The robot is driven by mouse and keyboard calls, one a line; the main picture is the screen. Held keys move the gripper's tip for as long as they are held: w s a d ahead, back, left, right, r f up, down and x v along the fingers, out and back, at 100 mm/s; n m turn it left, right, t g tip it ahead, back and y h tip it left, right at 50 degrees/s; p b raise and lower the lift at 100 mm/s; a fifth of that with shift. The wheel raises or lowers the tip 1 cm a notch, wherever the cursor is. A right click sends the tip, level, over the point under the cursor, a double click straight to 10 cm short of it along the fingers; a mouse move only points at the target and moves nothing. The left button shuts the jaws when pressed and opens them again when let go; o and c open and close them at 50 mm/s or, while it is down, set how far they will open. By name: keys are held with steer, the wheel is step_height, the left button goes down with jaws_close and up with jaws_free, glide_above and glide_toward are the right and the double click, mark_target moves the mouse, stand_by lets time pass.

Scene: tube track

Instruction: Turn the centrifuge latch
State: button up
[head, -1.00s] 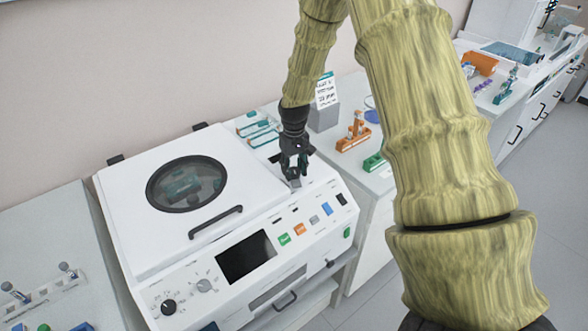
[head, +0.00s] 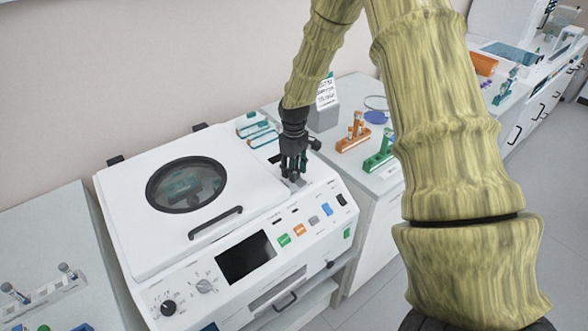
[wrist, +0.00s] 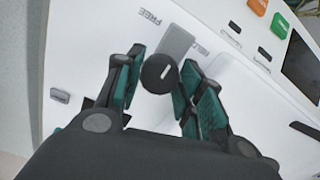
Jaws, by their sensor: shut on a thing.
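The white centrifuge (head: 130,190) stands on the counter with its lid down. Its latch is a grey bar with a dark round knob, seen in the wrist view (wrist: 177,42) on the white top, beside the printed word FREE and a second label partly covered. My gripper (head: 293,176) points down at the right part of the centrifuge top. In the wrist view its teal-padded fingers (wrist: 160,75) stand on both sides of the latch knob, shut on it. In the head view my fingers hide most of the latch.
The lid handle (head: 216,222) and the screen (head: 245,257) lie left of my gripper. A teal-topped rack (head: 256,130) and a grey box with a note (head: 324,115) stand behind. Orange (head: 353,137) and green (head: 380,155) racks are on the right counter.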

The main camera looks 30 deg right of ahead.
steer(key=shift+w, duration=0.1)
steer(key=o, duration=1)
steer(key=shift+r, duration=0.1)
step_height(320, 180, up, 12)
steer(key=shift+f, duration=0.1)
stand_by(0.5)
